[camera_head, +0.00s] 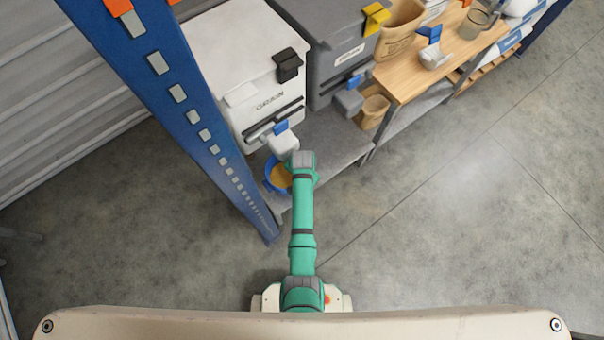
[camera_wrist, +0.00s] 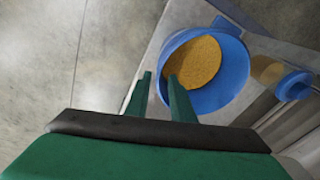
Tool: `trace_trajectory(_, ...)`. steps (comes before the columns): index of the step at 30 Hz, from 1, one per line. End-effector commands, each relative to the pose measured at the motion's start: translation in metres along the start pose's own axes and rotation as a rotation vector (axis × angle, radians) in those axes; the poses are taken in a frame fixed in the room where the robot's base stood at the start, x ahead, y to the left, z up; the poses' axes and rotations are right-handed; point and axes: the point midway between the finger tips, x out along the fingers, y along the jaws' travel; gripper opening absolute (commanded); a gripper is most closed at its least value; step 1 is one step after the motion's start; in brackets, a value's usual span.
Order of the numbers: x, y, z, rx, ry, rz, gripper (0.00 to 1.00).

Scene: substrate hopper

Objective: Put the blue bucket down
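The blue bucket (camera_head: 270,182) stands at the near left end of the low grey shelf, below the white hopper's spout. It holds golden-tan granular material. In the wrist view the bucket (camera_wrist: 228,92) is seen from above, with its round opening facing me. My gripper (camera_wrist: 160,85) has two green fingers standing apart at the bucket's left side. The right finger overlaps the bucket's rim and the left finger is outside it. A gap shows between the fingers. In the head view my arm covers the bucket's right side and hides the fingertips.
A blue rack post (camera_head: 185,95) rises close left of the bucket. The floor right is clear.

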Motion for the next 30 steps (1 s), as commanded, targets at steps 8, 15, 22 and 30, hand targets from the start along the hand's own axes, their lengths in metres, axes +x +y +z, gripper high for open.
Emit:
trace_trajectory(8, -0.046, -0.001, 0.0, -0.001, 0.001, -0.001, 0.22)
trace_trajectory(15, -0.058, 0.0, 0.005, -0.01, 0.006, -0.005, 0.22)
trace_trajectory(22, -0.048, 0.025, 0.032, -0.067, 0.1, -0.062, 0.22)
trace_trajectory(30, -0.067, 0.064, 0.08, -0.193, 0.323, -0.176, 0.22)
